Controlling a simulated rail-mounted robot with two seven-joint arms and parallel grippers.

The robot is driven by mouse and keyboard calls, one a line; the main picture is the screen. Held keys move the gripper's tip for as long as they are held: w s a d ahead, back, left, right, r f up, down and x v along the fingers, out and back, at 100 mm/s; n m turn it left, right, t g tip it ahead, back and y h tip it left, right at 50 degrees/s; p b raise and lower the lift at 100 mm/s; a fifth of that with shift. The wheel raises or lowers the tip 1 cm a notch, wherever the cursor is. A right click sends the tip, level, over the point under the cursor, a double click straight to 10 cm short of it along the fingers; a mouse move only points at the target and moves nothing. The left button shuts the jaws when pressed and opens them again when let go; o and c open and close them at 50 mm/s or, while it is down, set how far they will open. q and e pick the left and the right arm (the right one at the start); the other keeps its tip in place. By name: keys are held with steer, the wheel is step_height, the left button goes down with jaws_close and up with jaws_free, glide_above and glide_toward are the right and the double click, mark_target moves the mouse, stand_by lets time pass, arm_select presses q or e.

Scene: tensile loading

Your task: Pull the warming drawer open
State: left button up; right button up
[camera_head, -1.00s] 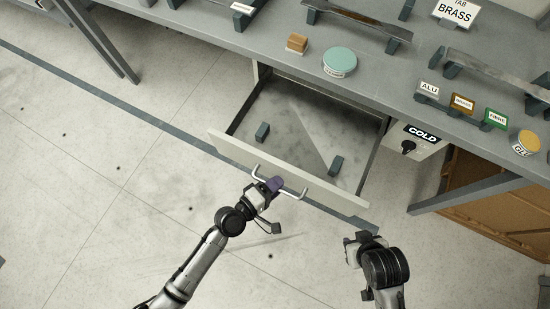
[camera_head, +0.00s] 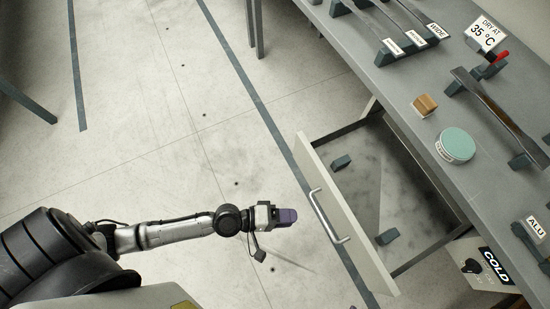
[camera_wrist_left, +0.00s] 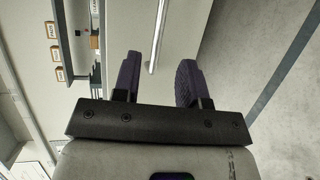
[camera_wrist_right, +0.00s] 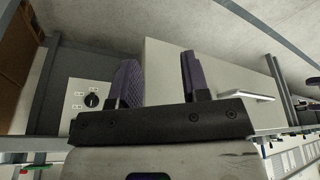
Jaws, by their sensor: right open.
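The warming drawer (camera_head: 311,166) stands pulled out from under the bench, its pale front facing left in the head view and its inside showing. Its silver bar handle (camera_head: 327,217) is free of any gripper. My left gripper (camera_head: 287,216) is a short way left of the handle, apart from it. In the left wrist view its purple fingers (camera_wrist_left: 158,80) are spread and empty, with the handle (camera_wrist_left: 158,38) beyond them. My right gripper is outside the head view. Its open, empty fingers (camera_wrist_right: 160,80) show in the right wrist view, with the handle (camera_wrist_right: 247,97) further right.
The bench top (camera_head: 400,80) bears a wooden block (camera_head: 424,105), a green round tin (camera_head: 456,145) and racks. A COLD panel with a knob (camera_head: 472,266) is right of the drawer. The floor left of the drawer is clear.

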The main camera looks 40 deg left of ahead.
arm_select(q)
steer(key=shift+v, duration=1.7)
